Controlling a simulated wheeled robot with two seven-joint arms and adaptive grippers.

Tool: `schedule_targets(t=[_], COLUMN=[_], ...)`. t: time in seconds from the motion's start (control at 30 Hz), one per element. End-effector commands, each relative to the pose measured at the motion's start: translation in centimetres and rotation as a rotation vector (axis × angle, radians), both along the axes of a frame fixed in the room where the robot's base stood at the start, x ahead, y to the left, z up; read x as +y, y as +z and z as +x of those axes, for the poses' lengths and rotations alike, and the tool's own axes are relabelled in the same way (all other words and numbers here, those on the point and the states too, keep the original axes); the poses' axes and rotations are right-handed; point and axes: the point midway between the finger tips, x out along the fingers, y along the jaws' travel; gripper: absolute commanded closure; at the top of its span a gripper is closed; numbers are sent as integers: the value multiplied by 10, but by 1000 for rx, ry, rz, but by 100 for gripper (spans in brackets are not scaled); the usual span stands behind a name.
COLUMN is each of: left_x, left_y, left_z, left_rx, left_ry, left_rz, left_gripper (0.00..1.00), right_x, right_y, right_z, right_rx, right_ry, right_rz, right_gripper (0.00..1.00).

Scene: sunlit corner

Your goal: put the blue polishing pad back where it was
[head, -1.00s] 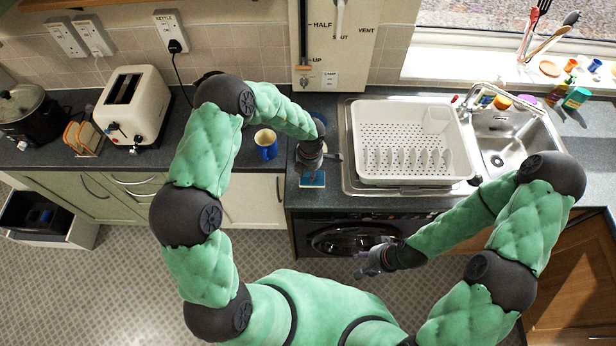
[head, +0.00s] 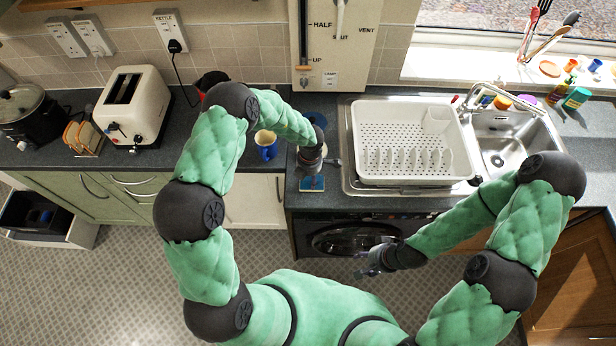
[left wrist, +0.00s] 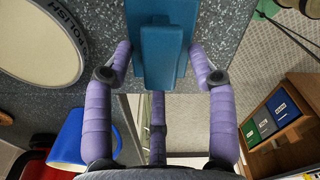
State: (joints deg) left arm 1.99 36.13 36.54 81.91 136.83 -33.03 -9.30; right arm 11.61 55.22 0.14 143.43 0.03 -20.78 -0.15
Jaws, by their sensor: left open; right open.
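The blue polishing pad (head: 312,184) lies on the dark worktop near its front edge, left of the dish rack. It also shows in the left wrist view (left wrist: 160,50), with a raised narrower part along its middle. My left gripper (head: 312,170) is open just over the pad. In the left wrist view its fingers (left wrist: 160,62) stand on either side of the pad's near end, apart from the raised part. Whether they touch the pad I cannot tell. My right gripper (head: 370,262) is open and empty, low in front of the washing machine.
A round cream disc with a dark lettered rim (left wrist: 38,40) lies beside the pad. A blue mug (head: 266,150) stands left of my left gripper. The white dish rack (head: 412,178) is to the right. A toaster (head: 130,106) stands further left.

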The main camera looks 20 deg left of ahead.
Motion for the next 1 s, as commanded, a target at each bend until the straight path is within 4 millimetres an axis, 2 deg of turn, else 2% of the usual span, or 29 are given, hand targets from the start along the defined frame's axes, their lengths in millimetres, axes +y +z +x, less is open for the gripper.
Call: schedule_targets(t=[0.17, 0.5, 0.63, 0.83, 1.0], left_x=[-1, -3, -3, -3, 15], left_y=[21, 87, 105, 117, 102], left_z=[2, 2, 2, 1, -6], left_rx=[-4, -4, -3, 0, -4], left_ry=[1, 1, 0, -6, -111], left_rz=[0, 1, 1, 6, 74], left_gripper=[43, 43, 43, 43, 43], right_x=[0, 0, 0, 0, 0], right_y=[2, 6, 7, 7, 7], right_z=[0, 0, 0, 0, 0], right_rx=[0, 0, 0, 0, 0], right_ry=[0, 0, 0, 0, 0], right_rz=[0, 0, 0, 0, 0], right_gripper=[49, 49, 49, 49, 49])
